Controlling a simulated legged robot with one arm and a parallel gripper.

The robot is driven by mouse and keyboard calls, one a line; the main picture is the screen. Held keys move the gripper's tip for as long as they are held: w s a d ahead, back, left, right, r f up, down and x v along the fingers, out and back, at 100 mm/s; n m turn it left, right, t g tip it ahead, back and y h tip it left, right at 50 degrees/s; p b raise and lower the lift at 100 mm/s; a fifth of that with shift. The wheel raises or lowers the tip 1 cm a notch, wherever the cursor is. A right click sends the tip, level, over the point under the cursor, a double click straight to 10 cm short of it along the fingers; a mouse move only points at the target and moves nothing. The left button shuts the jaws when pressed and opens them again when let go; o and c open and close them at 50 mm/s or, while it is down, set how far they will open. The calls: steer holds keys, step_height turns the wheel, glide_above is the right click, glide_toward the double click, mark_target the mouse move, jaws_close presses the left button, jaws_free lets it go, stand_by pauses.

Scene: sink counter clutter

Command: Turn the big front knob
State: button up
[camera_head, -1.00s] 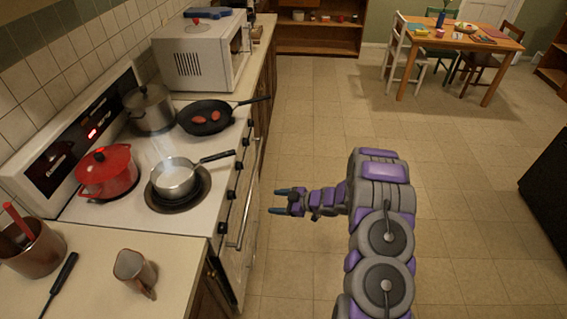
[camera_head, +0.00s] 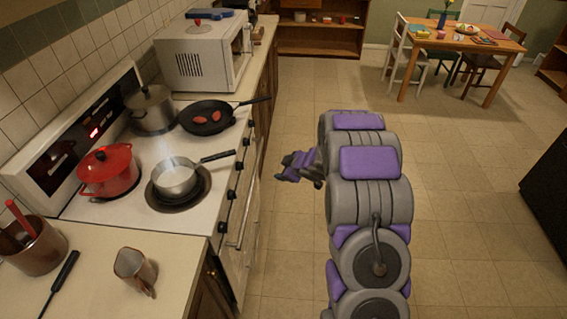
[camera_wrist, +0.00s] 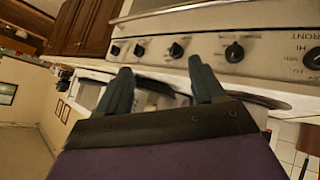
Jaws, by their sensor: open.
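The stove's front panel (camera_wrist: 270,40) carries a row of dark knobs. A knob by the word FRONT (camera_wrist: 313,58) is at the right edge of the wrist view, partly cut off, and looks largest. Another dark knob (camera_wrist: 234,52) sits left of it, beyond my right finger. In the head view the knobs line the stove's right side, one of them (camera_head: 231,194) near the handle. My gripper (camera_head: 284,172) is to the right of the stove front, apart from the knobs. In the wrist view my gripper (camera_wrist: 163,82) has its fingers spread with nothing between them.
A metal oven handle (camera_head: 241,217) runs along the stove front. The floor right of the stove is clear.

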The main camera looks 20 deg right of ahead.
steer(key=r, duration=0.1)
steer(key=s+r+h, duration=0.1)
steer(key=r, duration=0.1)
steer(key=shift+d+r+m+h, duration=0.1)
steer(key=shift+r+m+h, duration=0.1)
steer(key=shift+m+h, duration=0.15)
steer(key=shift+w, duration=0.1)
